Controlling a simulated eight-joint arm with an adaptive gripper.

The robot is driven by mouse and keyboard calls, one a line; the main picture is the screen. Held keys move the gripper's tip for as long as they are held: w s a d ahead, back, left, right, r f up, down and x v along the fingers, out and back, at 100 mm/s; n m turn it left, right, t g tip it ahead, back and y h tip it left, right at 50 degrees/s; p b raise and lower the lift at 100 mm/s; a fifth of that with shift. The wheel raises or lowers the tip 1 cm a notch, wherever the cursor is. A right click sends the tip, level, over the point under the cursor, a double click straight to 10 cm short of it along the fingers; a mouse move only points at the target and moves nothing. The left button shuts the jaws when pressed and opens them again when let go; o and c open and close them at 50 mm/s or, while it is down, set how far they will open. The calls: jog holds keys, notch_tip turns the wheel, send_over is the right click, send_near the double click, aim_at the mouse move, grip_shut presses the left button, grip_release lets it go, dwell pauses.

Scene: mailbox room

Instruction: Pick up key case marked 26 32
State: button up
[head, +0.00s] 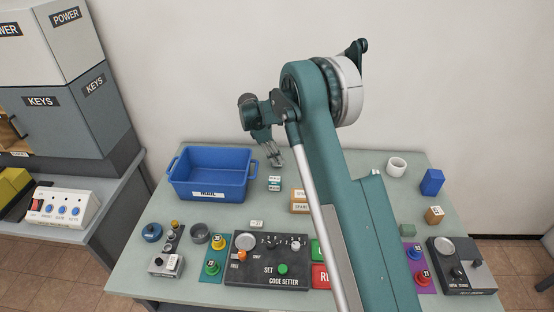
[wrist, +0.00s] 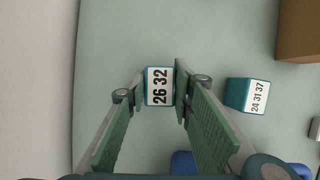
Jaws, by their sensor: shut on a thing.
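The key case marked 26 32 (wrist: 160,86) is a small teal block with a white label. In the wrist view it sits between the two fingertips of my gripper (wrist: 160,95), which is shut on it. A second teal case marked 24 31 37 (wrist: 240,94) lies on the table to its right, apart from the fingers. In the head view my gripper (head: 277,160) points down behind the small labelled cases, right of the blue bin. I cannot tell whether the held case is clear of the table.
A blue bin (head: 208,185) stands left of the gripper. A brown box (head: 299,207) is close on the right; it also shows in the wrist view (wrist: 300,30). A dark code setter panel (head: 262,272) lies at the front. The table behind the gripper is mostly clear.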

notch_tip(320, 180, up, 9)
jog(key=shift+f+p, duration=0.15)
jog(key=shift+p, duration=0.35)
dwell(0.5)
